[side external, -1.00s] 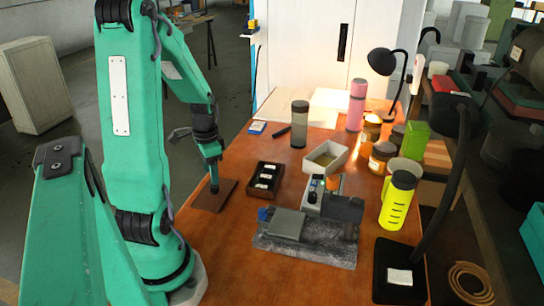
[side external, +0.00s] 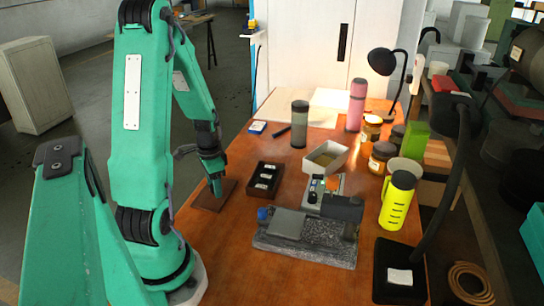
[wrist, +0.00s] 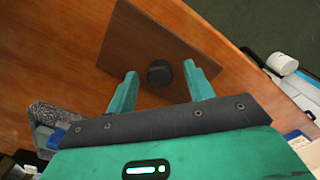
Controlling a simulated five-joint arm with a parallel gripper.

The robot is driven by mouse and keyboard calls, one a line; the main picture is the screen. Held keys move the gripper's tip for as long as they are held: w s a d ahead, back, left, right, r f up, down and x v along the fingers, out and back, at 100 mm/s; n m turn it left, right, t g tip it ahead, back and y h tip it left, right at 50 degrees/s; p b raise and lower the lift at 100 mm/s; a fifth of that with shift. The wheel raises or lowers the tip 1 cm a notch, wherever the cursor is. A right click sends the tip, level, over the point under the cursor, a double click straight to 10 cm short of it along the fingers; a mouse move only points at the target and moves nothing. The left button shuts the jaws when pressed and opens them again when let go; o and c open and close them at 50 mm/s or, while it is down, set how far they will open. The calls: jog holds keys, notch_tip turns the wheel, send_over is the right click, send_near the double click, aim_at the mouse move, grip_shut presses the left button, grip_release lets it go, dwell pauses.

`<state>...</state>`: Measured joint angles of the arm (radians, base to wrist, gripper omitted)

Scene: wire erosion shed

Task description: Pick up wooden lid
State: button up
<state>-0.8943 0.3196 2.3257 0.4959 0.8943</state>
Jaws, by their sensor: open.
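The wooden lid is a flat brown square board (wrist: 150,38) with a round dark knob (wrist: 159,73) in its middle. In the side external view the lid (side external: 206,203) lies flat on the left edge of the orange-brown table, partly hidden by my gripper (side external: 217,188). In the wrist view my gripper (wrist: 156,82) is open, with one green finger on each side of the knob. The fingers look apart from the knob, with a gap on both sides. I cannot tell exactly how high the fingertips are above the board.
A dark divided tray (side external: 265,181) stands just right of the lid. A vice on a grey stone plate (side external: 305,249) is nearer the camera. A grey-brown tumbler (side external: 299,125) and a white box (side external: 325,161) stand farther back. The table's left edge is close to the lid.

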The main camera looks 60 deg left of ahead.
jog(key=c, duration=1.1)
jog(key=shift+r, duration=0.1)
jog(key=shift+r, duration=1)
jog(key=r, duration=0.1)
jog(key=d+r, duration=0.1)
jog(key=shift+w+r, duration=0.2)
jog(key=shift+r, duration=0.1)
jog(key=w+d+r, duration=0.3)
jog(key=d+r, duration=0.3)
jog(key=d, duration=0.4)
jog(key=shift+w+r, duration=0.15)
jog(key=shift+w, duration=0.15)
jog(key=shift+w+a, duration=0.1)
jog(key=w+a, duration=0.8)
jog(key=w, duration=0.4)
jog(key=shift+a+f, duration=0.25)
jog(key=shift+f, duration=0.05)
